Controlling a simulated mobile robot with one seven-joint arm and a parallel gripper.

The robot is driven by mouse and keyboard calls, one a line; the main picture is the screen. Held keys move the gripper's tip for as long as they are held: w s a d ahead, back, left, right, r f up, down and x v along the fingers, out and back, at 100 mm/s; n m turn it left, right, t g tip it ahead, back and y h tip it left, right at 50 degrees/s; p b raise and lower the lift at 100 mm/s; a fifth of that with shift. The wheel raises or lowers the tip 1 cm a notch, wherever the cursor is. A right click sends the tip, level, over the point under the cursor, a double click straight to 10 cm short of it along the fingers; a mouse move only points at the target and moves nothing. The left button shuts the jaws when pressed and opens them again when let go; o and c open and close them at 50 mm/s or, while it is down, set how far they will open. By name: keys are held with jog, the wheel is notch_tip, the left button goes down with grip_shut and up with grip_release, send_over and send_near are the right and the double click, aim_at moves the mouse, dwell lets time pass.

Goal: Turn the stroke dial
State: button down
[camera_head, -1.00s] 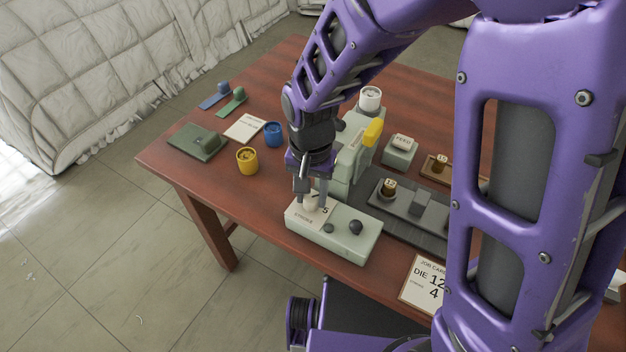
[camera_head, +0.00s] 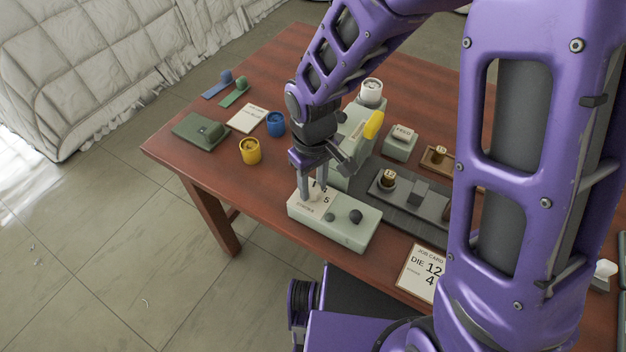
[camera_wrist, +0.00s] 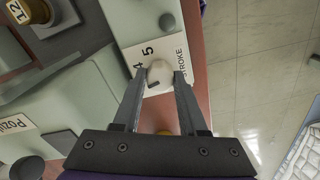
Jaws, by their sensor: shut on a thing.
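The stroke dial (camera_wrist: 160,74) is a pale knob on a white plate printed STROKE, with the digits 4 and 5 showing beside it in the wrist view. A dark pointer mark shows on the knob. My gripper (camera_wrist: 160,80) is shut on the dial from above, one finger on each side. In the head view my gripper (camera_head: 312,192) points down at the left end of the pale green control box (camera_head: 345,233), and its fingers partly hide the dial. The job card (camera_head: 422,270) at the table's front edge reads DIE 12 and 4.
Two dark knobs (camera_head: 355,216) sit on the box right of the dial. The pale green press (camera_head: 352,140) with a yellow handle (camera_head: 373,125) stands behind. Yellow (camera_head: 250,152) and blue (camera_head: 275,124) cups stand to the left. A FEED button block (camera_head: 401,143) stands to the right.

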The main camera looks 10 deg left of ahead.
aim_at(313, 187)
jog(key=shift+n+p, duration=0.35)
jog(key=shift+n, duration=0.75)
jog(key=shift+c, duration=2.2)
grip_release()
notch_tip(313, 187, up, 18)
jog(key=p, duration=0.3)
jog(key=shift+f, duration=0.25)
